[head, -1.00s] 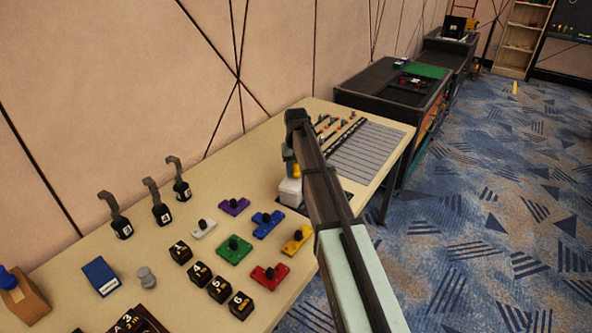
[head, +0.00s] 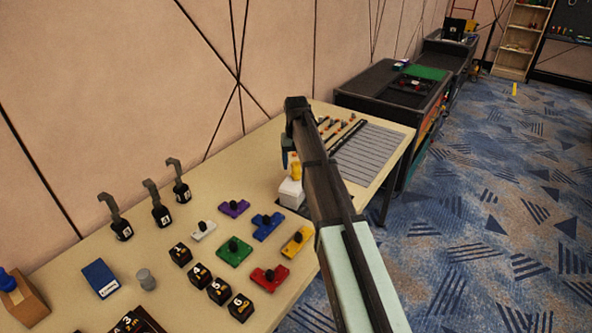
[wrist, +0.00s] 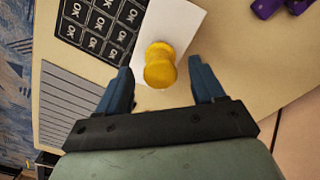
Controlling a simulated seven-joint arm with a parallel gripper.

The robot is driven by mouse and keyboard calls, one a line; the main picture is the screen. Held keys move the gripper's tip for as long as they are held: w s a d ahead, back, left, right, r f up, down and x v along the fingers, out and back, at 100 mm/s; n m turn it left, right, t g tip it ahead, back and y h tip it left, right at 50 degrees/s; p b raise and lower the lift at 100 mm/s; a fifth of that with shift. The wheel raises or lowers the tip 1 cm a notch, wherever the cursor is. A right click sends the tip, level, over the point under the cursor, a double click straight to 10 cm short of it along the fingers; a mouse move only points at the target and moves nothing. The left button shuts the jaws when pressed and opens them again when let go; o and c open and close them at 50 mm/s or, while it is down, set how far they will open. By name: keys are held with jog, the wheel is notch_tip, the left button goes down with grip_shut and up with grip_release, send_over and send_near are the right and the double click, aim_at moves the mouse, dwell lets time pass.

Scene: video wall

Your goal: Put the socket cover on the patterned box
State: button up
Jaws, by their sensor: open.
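A white block or plate with a round yellow knob (wrist: 160,66), which looks like the socket cover, is in the wrist view; in the head view its white body (head: 291,193) stands on the table beside my arm. My gripper (wrist: 160,68) is open, with one blue finger on each side of the knob and visible gaps to both. Whether the fingertips are down at knob height is unclear. A black panel with a grid of "OK" squares (wrist: 98,28) lies against the white part; it may be the patterned box, but I cannot be sure.
Coloured knobbed pieces, such as a blue one (head: 267,226), and several black numbered blocks (head: 219,290) lie left of my arm. Hooked black stands (head: 161,213) line the wall side. A grey slatted panel (head: 368,152) lies at the far end.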

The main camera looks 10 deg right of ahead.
aim_at(296, 164)
notch_tip(296, 164, up, 8)
jog(key=shift+f, duration=0.2)
